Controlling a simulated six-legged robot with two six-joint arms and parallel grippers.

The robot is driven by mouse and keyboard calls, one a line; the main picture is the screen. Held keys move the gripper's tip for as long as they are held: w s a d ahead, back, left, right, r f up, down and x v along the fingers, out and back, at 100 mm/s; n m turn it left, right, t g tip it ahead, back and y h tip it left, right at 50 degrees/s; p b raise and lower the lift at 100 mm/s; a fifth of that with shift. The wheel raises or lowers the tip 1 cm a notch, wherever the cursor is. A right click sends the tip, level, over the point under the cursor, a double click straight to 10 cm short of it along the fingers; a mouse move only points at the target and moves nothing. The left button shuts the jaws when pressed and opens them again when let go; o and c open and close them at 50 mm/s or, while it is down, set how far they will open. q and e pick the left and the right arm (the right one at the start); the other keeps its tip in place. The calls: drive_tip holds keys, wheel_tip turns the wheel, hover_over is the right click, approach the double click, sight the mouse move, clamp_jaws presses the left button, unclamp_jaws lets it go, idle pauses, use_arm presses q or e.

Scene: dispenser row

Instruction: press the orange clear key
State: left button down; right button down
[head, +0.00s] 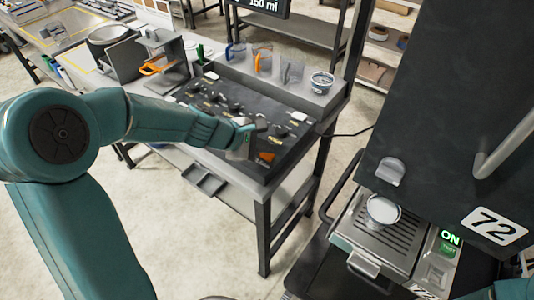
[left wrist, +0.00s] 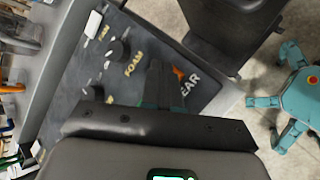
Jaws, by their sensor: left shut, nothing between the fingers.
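The orange clear key (head: 266,157) is on the right end of the dark sloped dispenser panel (head: 225,103). In the left wrist view the orange key (left wrist: 178,73) shows just past the fingers, beside lettering of which "EAR" is readable; the first letters are hidden. My left gripper (head: 246,138) is shut and empty, over the panel close to the key. In the left wrist view its fingers (left wrist: 164,83) point toward the key. Whether they touch it I cannot tell. My right gripper is not in view.
Black knobs (left wrist: 118,50) and a white switch (head: 299,116) are on the panel near the key. Clear jugs (head: 263,62) and a tub (head: 322,82) stand on the shelf behind. A dark machine marked 72 (head: 450,110) stands at right, with a white cup (head: 383,210) on its tray.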

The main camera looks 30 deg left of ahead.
sight(263, 157)
use_arm(q)
drive_tip(key=shift+f+b, duration=0.5)
idle(0.3)
drive_tip(key=shift+r, duration=0.1)
drive_tip(key=shift+r+p, duration=0.8)
drive_tip(key=shift+p, duration=0.05)
wheel_tip(263, 157, up, 5)
drive_tip(key=p, duration=0.4)
drive_tip(key=shift+r+p, duration=0.1)
drive_tip(key=shift+p, duration=0.3)
drive_tip(key=shift+s, duration=0.1)
